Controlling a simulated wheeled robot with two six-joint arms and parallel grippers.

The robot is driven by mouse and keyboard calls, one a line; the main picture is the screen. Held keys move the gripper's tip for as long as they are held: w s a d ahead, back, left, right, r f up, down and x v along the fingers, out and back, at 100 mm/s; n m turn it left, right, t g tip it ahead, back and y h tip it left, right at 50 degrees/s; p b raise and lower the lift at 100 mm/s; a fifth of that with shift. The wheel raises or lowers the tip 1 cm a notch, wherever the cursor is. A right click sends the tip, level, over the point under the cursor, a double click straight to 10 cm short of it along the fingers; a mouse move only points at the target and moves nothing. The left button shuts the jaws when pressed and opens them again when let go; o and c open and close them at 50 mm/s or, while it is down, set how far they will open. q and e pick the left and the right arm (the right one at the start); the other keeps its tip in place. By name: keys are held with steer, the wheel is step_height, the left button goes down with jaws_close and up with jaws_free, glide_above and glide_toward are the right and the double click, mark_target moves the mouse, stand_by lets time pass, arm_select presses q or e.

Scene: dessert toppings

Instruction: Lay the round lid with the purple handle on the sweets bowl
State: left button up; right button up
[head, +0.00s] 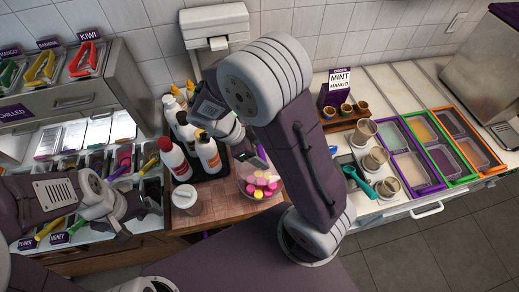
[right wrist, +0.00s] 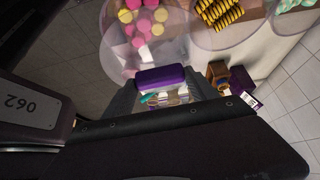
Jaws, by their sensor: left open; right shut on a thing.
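The purple handle (right wrist: 160,78) of the round lid is between the fingers of my right gripper (right wrist: 165,95) in the right wrist view. Clear, see-through round surfaces lie beyond it, and I cannot tell the lid's edge from the bowl's rim. The clear sweets bowl (head: 247,186), with pink and yellow sweets (head: 262,183), stands on the wooden counter in the head view. My right gripper (head: 252,155) is just above and behind it, partly hidden by my arm. Whether the lid touches the bowl cannot be told. My left gripper (head: 146,200) is open and empty at the left, above the topping bins.
Sauce bottles (head: 208,153) stand on a dark tray left of the bowl. A lidded cup (head: 186,199) stands at the counter's front left. A teal scoop (head: 358,181) and several cups (head: 375,160) are to the right, before framed tubs (head: 408,165).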

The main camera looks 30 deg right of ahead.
mark_target(258, 170)
steer(key=shift+r, duration=0.15)
steer(key=s, duration=0.1)
steer(key=s+a, duration=0.2)
steer(key=shift+r, duration=0.3)
steer(key=shift+d+f+b, duration=0.2)
steer(key=shift+f+b, duration=0.15)
steer(key=shift+b, duration=0.1)
steer(key=f, duration=0.1)
steer(key=w+f+b, duration=0.1)
steer(key=d+f+b, duration=0.1)
steer(key=f, duration=0.1)
steer(key=shift+w, duration=0.4)
steer(key=shift+s+a+f+b, duration=0.15)
steer(key=shift+f+b, duration=0.45)
steer(key=shift+s+a+f+b, duration=0.1)
steer(key=shift+f+b, duration=0.45)
steer(key=shift+b, duration=0.05)
steer(key=shift+s+a+f+b, duration=0.15)
steer(key=shift+s+f+b, duration=0.1)
steer(key=shift+b, duration=0.2)
steer(key=shift+w+d, duration=0.2)
steer(key=shift+w, duration=0.1)
arm_select(q)
steer(key=f, duration=0.2)
steer(key=s+f, duration=0.1)
steer(key=a+f, duration=0.1)
steer(key=f, duration=0.1)
steer(key=shift+s+f, duration=0.3)
steer(key=shift+s, duration=0.05)
